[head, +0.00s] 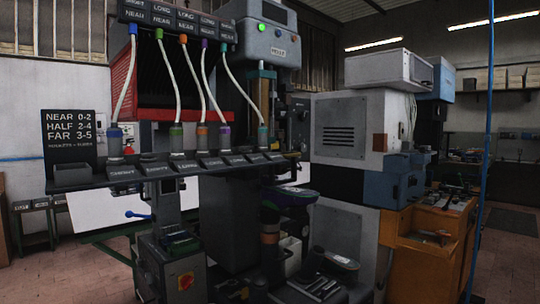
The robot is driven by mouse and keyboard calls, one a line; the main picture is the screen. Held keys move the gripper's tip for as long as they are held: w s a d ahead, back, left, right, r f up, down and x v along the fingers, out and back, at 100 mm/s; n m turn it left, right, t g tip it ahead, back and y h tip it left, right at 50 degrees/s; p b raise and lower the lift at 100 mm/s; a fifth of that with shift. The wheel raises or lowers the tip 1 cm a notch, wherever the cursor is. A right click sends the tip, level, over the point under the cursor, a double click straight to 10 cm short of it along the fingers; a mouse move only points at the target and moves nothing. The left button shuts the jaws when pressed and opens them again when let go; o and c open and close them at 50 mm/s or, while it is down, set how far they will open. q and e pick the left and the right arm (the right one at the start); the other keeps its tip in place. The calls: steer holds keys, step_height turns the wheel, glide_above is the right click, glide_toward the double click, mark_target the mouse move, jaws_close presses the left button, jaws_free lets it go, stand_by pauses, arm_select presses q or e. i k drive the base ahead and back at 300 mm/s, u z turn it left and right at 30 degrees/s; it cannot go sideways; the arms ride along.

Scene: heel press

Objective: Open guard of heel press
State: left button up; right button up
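The heel press (262,42) stands behind the front rack, with a grey head, a lit green lamp and a small dark screen. A teal vertical part (262,88) hangs below its head. I cannot clearly pick out the guard or tell whether it is open; the rack, hoses and dark shading cover much of the press's working area. Neither of my grippers shows in the head view.
A dark rack (180,167) with labelled bins and several hoses crosses the front. A black sign (69,138) stands at its left. A control box with a red switch (186,281) is below. An orange cabinet (432,235) with tools stands right.

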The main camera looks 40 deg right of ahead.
mark_target(288, 168)
steer(key=z, duration=0.55)
steer(key=i, duration=0.8)
steer(key=z, duration=0.85)
